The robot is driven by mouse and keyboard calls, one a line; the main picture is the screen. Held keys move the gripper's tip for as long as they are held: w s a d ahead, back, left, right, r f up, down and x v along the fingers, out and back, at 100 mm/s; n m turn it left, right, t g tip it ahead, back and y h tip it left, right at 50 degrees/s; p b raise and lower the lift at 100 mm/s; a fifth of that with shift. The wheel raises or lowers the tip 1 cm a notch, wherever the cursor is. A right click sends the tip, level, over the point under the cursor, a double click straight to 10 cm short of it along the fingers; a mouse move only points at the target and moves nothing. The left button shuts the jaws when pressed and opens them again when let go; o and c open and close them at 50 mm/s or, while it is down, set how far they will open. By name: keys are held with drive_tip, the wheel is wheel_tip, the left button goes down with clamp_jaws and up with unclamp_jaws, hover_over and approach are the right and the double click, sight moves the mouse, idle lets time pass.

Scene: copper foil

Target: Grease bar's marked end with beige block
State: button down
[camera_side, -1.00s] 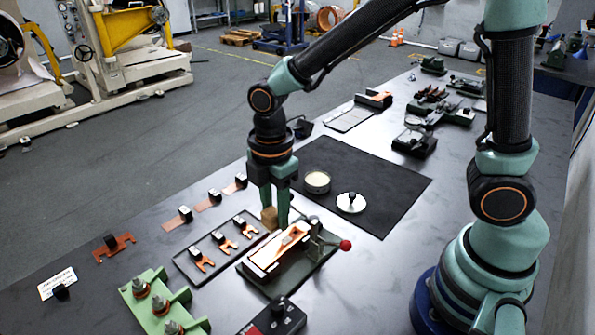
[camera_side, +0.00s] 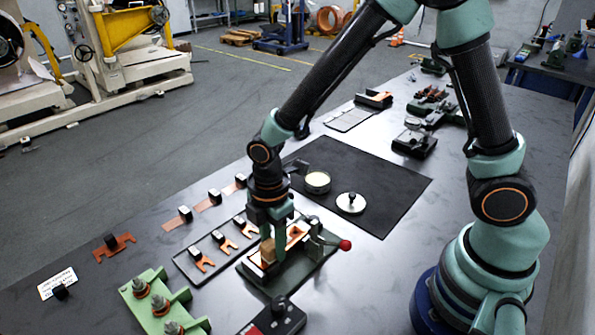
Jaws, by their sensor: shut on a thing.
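A copper bar (camera_side: 296,233) lies in a green clamp fixture (camera_side: 300,268) with a red-knobbed lever (camera_side: 345,244). My gripper (camera_side: 274,245) is shut on the beige block (camera_side: 267,250) and holds it at the near-left part of the bar. I cannot tell whether the block touches the bar. The gripper and block hide part of the bar, and I cannot make out its marking. An open round tin (camera_side: 317,181) with pale contents stands on a black mat (camera_side: 395,188), its lid (camera_side: 351,202) beside it.
A tray (camera_side: 190,262) with several forked copper pieces (camera_side: 202,262) lies left of the fixture. Copper strips (camera_side: 177,222) with black blocks lie behind it. A green stand with insulators (camera_side: 158,302) and a dark control box (camera_side: 279,316) are in front.

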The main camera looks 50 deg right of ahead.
sight(256, 269)
drive_tip(key=shift+a, duration=2.4)
drive_tip(key=shift+d, duration=2.9)
wheel_tip(256, 269, up, 8)
wheel_tip(256, 269, up, 4)
drive_tip(key=d+m+g, duration=0.1)
drive_tip(key=d+m, duration=0.1)
drive_tip(key=m, duration=0.7)
drive_tip(key=f, duration=0.5)
drive_tip(key=shift+s+a, duration=0.25)
drive_tip(key=shift+s, duration=0.1)
